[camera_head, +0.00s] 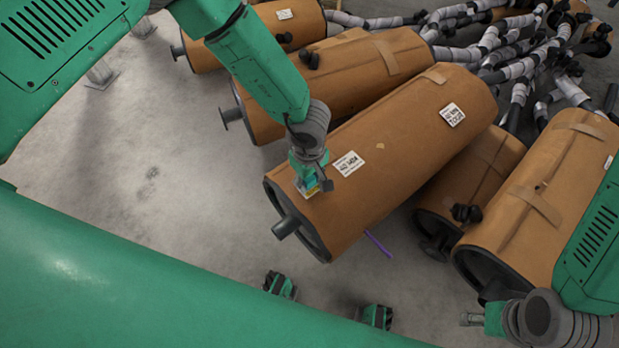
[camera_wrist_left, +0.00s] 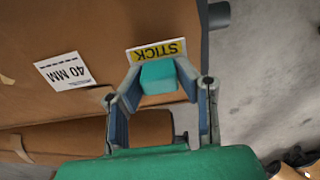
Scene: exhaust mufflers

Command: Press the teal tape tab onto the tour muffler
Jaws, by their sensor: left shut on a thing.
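The large brown muffler (camera_head: 400,140) lies in the middle of the head view, its pipe end toward me. It bears two white labels (camera_head: 348,163); I cannot surely read a model name on them. My left gripper (camera_head: 312,186) is over its near end. In the left wrist view the fingers (camera_wrist_left: 160,88) are shut on the teal tape tab (camera_wrist_left: 158,77). A yellow and white "STICK" strip (camera_wrist_left: 157,50) shows at the tab's far edge, against the brown surface. I cannot tell whether it touches. My right gripper (camera_head: 474,319) is at the lower right; its fingers are unclear.
More brown mufflers lie behind (camera_head: 340,75) and to the right (camera_head: 545,190), close together. Wrapped pipes (camera_head: 520,60) crowd the upper right. A thin purple strip (camera_head: 378,244) shows beside the middle muffler. The grey floor (camera_head: 150,170) on the left is largely clear.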

